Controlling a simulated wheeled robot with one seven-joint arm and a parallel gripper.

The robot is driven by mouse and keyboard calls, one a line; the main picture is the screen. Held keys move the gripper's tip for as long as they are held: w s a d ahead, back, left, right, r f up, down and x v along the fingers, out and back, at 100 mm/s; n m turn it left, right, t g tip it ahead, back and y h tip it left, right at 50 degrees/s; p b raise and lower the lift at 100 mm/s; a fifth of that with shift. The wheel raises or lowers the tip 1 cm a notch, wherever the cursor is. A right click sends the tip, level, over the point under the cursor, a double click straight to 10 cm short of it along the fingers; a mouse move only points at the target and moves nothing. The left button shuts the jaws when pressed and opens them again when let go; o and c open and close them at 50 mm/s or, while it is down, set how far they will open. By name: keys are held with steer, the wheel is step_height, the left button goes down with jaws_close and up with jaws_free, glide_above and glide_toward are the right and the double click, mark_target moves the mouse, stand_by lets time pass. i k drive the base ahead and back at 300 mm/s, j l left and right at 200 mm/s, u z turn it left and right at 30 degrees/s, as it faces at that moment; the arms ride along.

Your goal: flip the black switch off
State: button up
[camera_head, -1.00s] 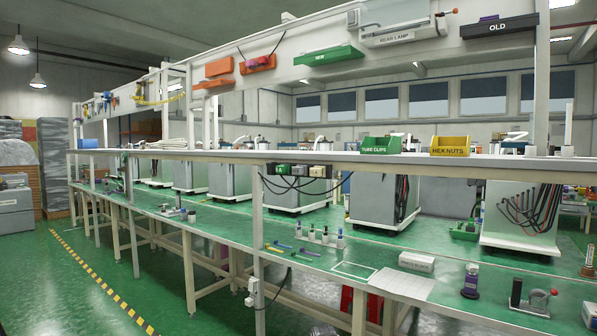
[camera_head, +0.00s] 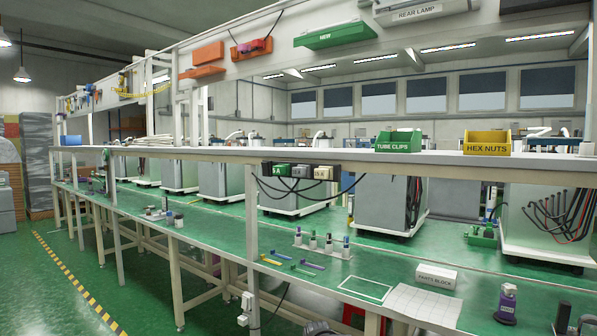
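A row of small switch boxes hangs under the front edge of the upper shelf, near the middle of the view. A black box (camera_head: 266,169) is at its left end, beside a green box (camera_head: 281,170). Grey and pale boxes (camera_head: 321,172) continue the row to the right. Dark cables hang below them. The boxes are too small to tell whether any switch is on or off. My gripper's fingers are not in view, and nothing is seen touching the boxes.
The green workbench (camera_head: 225,232) runs below the shelf (camera_head: 400,158). A shelf post (camera_head: 252,225) stands just left of the boxes. The floor at left is clear.

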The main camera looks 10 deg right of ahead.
mark_target(265, 166)
steer(key=i+j+z, duration=0.35)
steer(key=j, duration=0.25)
steer(key=i+j+z, duration=0.15)
steer(key=j, duration=0.2)
steer(key=i, duration=0.05)
